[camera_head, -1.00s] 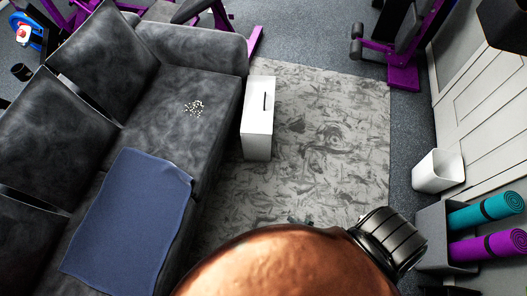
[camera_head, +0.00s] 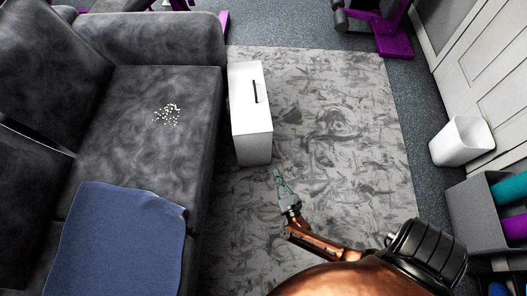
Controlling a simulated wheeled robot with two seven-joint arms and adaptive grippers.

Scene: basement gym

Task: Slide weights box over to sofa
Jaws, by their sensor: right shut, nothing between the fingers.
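The weights box, a white upright box (camera_head: 250,112) with a dark slot in its top, stands on the grey patterned rug. My right gripper (camera_head: 278,174) is shut and empty. It is just in front of the box's near face, a little to its right, apparently apart from it. Its copper arm comes in from the bottom right. My left gripper is not in view.
A blue blanket (camera_head: 120,240) and scattered white crumbs (camera_head: 168,114) lie on the sofa seat. The rug (camera_head: 340,150) is clear right of the box. At the right are a white bin (camera_head: 461,141), a grey holder (camera_head: 484,212) with rolled mats, and purple gym equipment (camera_head: 392,38) at the back.

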